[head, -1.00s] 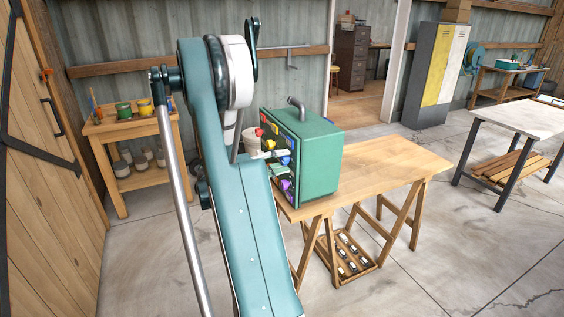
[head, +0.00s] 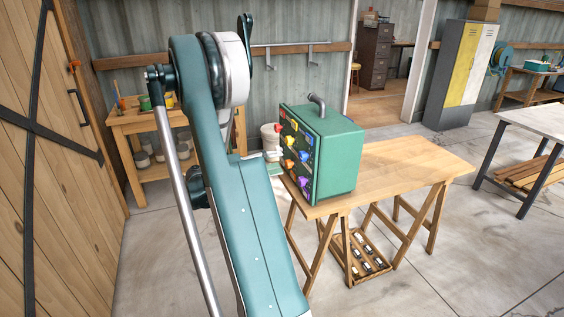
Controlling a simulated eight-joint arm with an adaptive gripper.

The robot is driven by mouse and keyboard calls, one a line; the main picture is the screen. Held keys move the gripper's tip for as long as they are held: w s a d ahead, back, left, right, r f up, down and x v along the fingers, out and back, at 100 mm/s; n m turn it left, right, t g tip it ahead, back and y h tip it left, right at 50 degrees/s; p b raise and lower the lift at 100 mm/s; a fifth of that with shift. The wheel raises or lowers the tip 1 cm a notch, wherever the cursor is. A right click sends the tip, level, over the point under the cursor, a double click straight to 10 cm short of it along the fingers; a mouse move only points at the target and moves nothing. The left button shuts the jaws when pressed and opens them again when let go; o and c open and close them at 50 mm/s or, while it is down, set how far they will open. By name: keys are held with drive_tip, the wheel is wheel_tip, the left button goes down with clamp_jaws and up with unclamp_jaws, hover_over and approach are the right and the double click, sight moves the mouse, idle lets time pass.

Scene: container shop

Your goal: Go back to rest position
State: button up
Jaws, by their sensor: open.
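My gripper (head: 273,163) shows only as a small pale part beside the right edge of my arm, left of the green box. It is open, with nothing seen in it; my arm's large teal link hides most of it. The green box (head: 338,158) with a bent grey pipe on top stands at the left end of the wooden trestle table (head: 415,165). Its left-facing panel (head: 296,155) carries several coloured knobs, red, yellow, blue, orange and purple. My gripper appears apart from this panel.
A wooden shelf (head: 148,120) with pots is at left, beside a wooden door (head: 60,220). A crate (head: 362,274) of small items sits under the table. A white-topped table (head: 540,119) is at right. Floor between is clear.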

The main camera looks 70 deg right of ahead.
drive_tip(key=shift+w+a, duration=0.3)
idle(0.7)
drive_tip(key=w+a+r+n+t+y, duration=0.1)
drive_tip(key=w+a+n+t, duration=0.2)
drive_tip(key=a, duration=0.6)
drive_tip(key=w+a+r+n+t+y, duration=0.15)
drive_tip(key=w+a+t, duration=0.3)
drive_tip(key=a, duration=0.45)
drive_tip(key=w+a+r+n+t+y, duration=0.1)
drive_tip(key=w+a+n+t, duration=0.3)
drive_tip(key=a, duration=0.5)
drive_tip(key=s+a+n+t+y, duration=0.1)
drive_tip(key=s+a+t+y, duration=0.1)
drive_tip(key=a, duration=1.1)
drive_tip(key=s+a+f+t+y, duration=0.1)
drive_tip(key=s+a+t+y, duration=0.2)
drive_tip(key=a, duration=1)
drive_tip(key=s+a+f+n+t+y, duration=0.1)
drive_tip(key=s+a+t+y, duration=0.2)
drive_tip(key=a, duration=1)
drive_tip(key=shift+s+a+n+y, duration=0.15)
drive_tip(key=shift+s+n+y, duration=0.25)
drive_tip(key=shift+y, duration=0.25)
